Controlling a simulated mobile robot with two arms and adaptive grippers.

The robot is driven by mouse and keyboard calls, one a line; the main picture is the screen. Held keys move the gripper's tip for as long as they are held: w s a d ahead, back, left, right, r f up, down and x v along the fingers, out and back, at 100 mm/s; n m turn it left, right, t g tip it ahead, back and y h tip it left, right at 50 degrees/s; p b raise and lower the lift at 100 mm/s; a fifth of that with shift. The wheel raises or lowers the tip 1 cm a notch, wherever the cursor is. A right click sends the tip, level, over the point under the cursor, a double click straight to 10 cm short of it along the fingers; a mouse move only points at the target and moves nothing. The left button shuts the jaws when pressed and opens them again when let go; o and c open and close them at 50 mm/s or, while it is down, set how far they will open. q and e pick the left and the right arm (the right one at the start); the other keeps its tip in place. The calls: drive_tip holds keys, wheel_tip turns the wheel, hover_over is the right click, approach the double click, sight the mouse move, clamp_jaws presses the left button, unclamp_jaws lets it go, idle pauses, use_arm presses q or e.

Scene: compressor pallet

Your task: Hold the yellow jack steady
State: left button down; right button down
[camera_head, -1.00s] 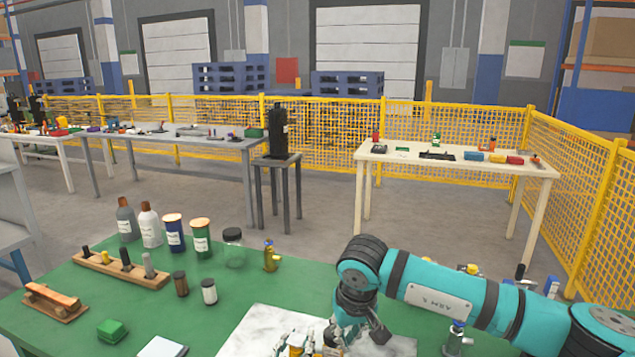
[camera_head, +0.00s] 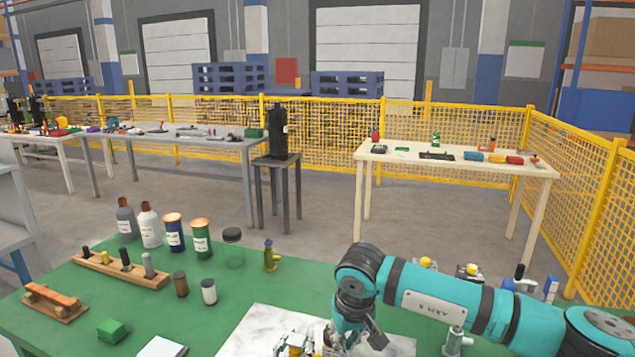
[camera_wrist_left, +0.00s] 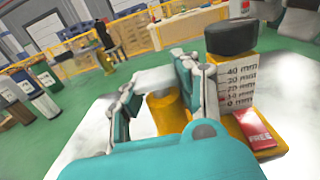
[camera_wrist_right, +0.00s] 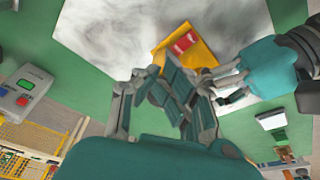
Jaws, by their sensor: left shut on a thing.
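The yellow jack (camera_wrist_left: 255,130) stands on a pale marbled plate. It has a black rounded top (camera_wrist_left: 231,37), a white millimetre scale and a red FREE label. In the left wrist view my left gripper (camera_wrist_left: 160,95) has its fingers on either side of the jack's yellow cylindrical part and is shut on it. In the right wrist view the jack (camera_wrist_right: 200,55) shows partly beyond my right gripper (camera_wrist_right: 172,98), whose pads lie close together near its edge. Whether they touch it or are fully shut is unclear. In the head view the jack is mostly hidden at the bottom edge.
The marbled plate (camera_head: 255,330) lies on a green table (camera_head: 205,325). Bottles and cans (camera_head: 173,232), a wooden peg block (camera_head: 120,270) and a brass fitting (camera_head: 270,258) stand to the left. A button box (camera_wrist_right: 25,92) shows in the right wrist view. My left gripper is close to the right one.

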drive_tip(key=shift+w+a, duration=0.3)
drive_tip(key=shift+w, duration=0.05)
drive_tip(key=shift+s+a, duration=0.1)
drive_tip(key=shift+a, duration=0.25)
idle(0.5)
drive_tip(key=shift+s+a, duration=0.1)
drive_tip(key=shift+a, duration=0.6)
drive_tip(key=shift+a+f, duration=0.1)
drive_tip(key=shift+s, duration=0.15)
drive_tip(key=shift+s+a, duration=0.1)
drive_tip(key=shift+s, duration=0.1)
wheel_tip(320, 180, up, 6)
hover_over(331, 343)
drive_tip(key=s, duration=0.2)
drive_tip(key=shift+w+a, duration=0.1)
